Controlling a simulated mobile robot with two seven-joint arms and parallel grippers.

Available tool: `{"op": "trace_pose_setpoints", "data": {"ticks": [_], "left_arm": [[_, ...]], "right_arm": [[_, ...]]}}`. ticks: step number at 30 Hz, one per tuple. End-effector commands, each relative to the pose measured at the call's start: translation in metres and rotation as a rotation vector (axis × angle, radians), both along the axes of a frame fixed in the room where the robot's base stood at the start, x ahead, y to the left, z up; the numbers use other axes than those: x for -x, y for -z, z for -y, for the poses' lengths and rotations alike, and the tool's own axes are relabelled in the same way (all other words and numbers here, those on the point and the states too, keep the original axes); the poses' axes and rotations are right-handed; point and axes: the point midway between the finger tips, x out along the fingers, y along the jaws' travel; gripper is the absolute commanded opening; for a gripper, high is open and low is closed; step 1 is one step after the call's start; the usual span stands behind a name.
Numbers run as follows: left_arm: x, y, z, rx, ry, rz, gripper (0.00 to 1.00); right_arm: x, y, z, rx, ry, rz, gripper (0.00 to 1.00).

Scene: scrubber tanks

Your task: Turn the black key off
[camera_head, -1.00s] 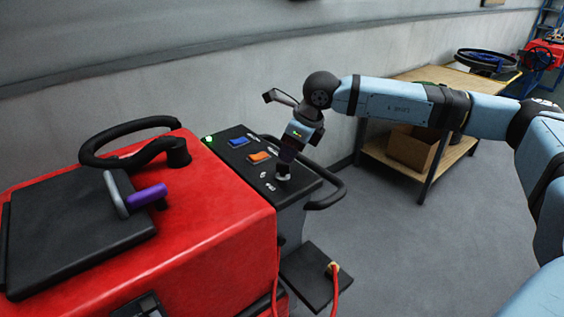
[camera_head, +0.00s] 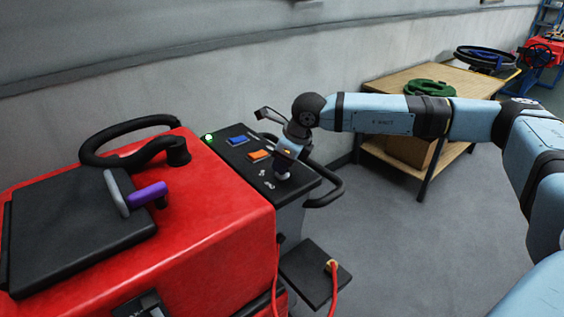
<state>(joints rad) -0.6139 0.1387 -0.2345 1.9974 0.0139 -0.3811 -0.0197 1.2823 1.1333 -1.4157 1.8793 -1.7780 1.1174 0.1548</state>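The black control panel (camera_head: 262,165) sits at the back of the red scrubber machine (camera_head: 215,215). It carries a blue switch (camera_head: 237,141), an orange switch (camera_head: 259,155) and a lit green light (camera_head: 209,138). My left gripper is not in view.
A black steering handle (camera_head: 140,150) and a purple-and-grey lever (camera_head: 146,194) stand on the machine. A black handrail (camera_head: 328,190) curves off the panel's right side. A wooden workbench (camera_head: 410,85) stands behind my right arm. A grey wall is at the back.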

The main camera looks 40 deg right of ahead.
Motion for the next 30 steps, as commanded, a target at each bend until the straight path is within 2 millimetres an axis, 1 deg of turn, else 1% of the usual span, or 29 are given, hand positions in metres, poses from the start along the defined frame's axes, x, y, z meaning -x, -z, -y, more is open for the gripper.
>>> {"op": "trace_pose_setpoints", "data": {"ticks": [8,14,30], "left_arm": [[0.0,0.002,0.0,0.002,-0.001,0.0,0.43],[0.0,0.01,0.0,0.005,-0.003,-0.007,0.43],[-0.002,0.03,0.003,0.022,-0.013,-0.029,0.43]], "right_arm": [[0.0,0.001,0.0,0.0,-0.038,0.0,0.0],[0.0,0.003,0.0,-0.002,-0.144,-0.001,0.0],[-0.001,0.002,0.0,-0.003,-0.637,0.0,0.0]]}}
